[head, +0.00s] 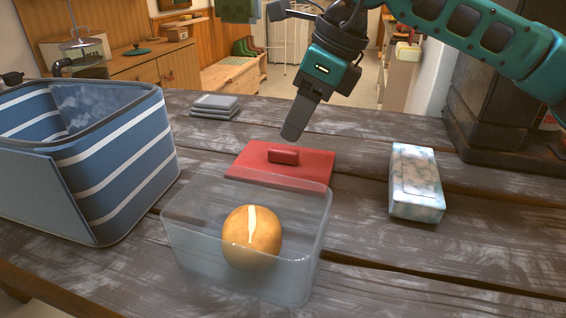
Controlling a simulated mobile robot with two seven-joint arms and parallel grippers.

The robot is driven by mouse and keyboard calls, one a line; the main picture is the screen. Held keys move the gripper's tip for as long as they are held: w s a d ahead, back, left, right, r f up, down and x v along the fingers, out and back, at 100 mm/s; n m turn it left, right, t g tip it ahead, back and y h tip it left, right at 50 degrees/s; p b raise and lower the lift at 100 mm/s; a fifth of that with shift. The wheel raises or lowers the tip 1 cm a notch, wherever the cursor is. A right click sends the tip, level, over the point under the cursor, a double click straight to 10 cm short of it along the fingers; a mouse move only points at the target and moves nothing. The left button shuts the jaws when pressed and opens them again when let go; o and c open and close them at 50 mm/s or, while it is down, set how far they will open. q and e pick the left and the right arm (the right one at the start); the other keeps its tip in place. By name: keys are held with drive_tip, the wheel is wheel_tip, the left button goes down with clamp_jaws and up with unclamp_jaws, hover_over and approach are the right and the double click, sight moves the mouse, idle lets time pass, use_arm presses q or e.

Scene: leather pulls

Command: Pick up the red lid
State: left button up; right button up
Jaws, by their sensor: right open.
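The red lid (316,164) lies flat on the wooden table behind the clear container. It has a raised red handle (283,155) at its middle. The clear container (185,229) stands open in front of it with a round orange-brown bread roll (251,240) inside. The container's back rim overlaps the lid's front edge in the picture. My right gripper (293,132) comes down from the upper right and its tip is just above and behind the lid's handle, apart from it. It holds nothing that I can see. My left gripper is not in view.
A blue and white striped basket (125,165) stands at the left. A pale marbled box (416,185) lies at the right. A stack of grey coasters (214,105) is at the back left. A dark metal box (500,110) is at the back right.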

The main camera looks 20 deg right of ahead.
sight(284, 150)
drive_tip(key=x, duration=0.5)
drive_tip(key=shift+s+a+f, duration=0.15)
drive_tip(key=shift+f, duration=0.1)
clamp_jaws()
